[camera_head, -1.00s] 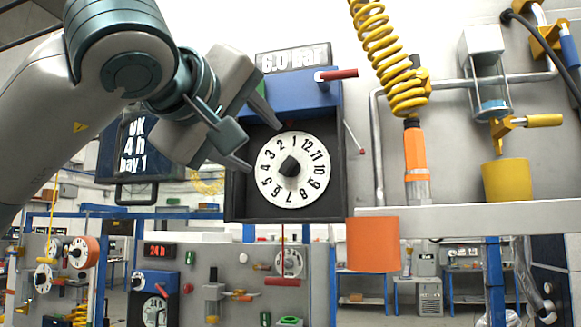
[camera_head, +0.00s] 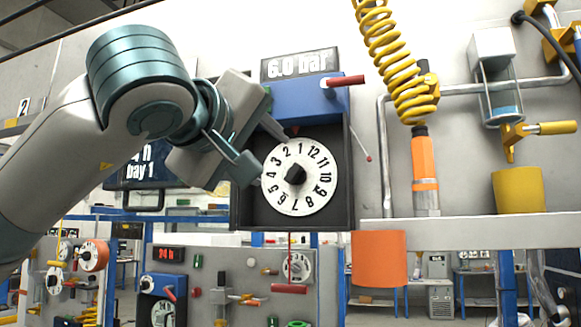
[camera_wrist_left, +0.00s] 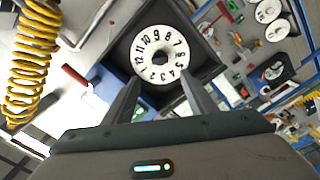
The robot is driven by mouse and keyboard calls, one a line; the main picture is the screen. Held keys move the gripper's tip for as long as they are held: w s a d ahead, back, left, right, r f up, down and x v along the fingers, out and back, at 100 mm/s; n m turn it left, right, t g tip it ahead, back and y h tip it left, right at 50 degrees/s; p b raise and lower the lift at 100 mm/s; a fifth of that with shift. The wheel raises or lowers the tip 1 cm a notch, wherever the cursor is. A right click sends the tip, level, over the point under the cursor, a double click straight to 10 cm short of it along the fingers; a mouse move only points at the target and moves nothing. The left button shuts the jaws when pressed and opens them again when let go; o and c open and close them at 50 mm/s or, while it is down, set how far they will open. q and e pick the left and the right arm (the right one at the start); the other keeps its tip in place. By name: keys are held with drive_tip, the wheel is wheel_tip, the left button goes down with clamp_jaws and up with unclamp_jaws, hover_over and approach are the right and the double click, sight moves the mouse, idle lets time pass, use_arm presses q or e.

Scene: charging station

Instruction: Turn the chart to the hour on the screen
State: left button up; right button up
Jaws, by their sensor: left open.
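The white round chart (camera_head: 318,195) with black hour numbers and a dark central knob (camera_head: 295,175) sits in a black open case with a blue top (camera_head: 300,98). The 1 is uppermost, with 2 to its left and 12 to its right. The chart also shows in the left wrist view (camera_wrist_left: 146,43). My left gripper (camera_head: 272,160) is open and empty, its fingertips by the chart's upper-left edge. In the wrist view its fingers (camera_wrist_left: 161,78) point at the chart. The dark screen (camera_head: 152,170) is partly covered by my arm; "h" and "bay 1" show. My right gripper is not in view.
A red-handled lever (camera_head: 345,81) juts from the case's upper right. A "6.0 bar" sign (camera_head: 298,65) is above. A yellow coiled hose (camera_head: 398,70) hangs to the right. A shelf (camera_head: 460,232) carries a yellow cup (camera_head: 519,190). A red pull handle (camera_head: 289,289) hangs below.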

sight(292, 173)
use_arm(q)
drive_tip(key=p+x, duration=0.6)
drive_tip(key=x, duration=0.6)
drive_tip(key=shift+w+d, duration=0.15)
drive_tip(key=shift+w, duration=0.25)
drive_tip(key=shift+w+d+p, duration=0.15)
drive_tip(key=shift+w+p, duration=0.2)
drive_tip(key=shift+w, duration=0.25)
clamp_jaws()
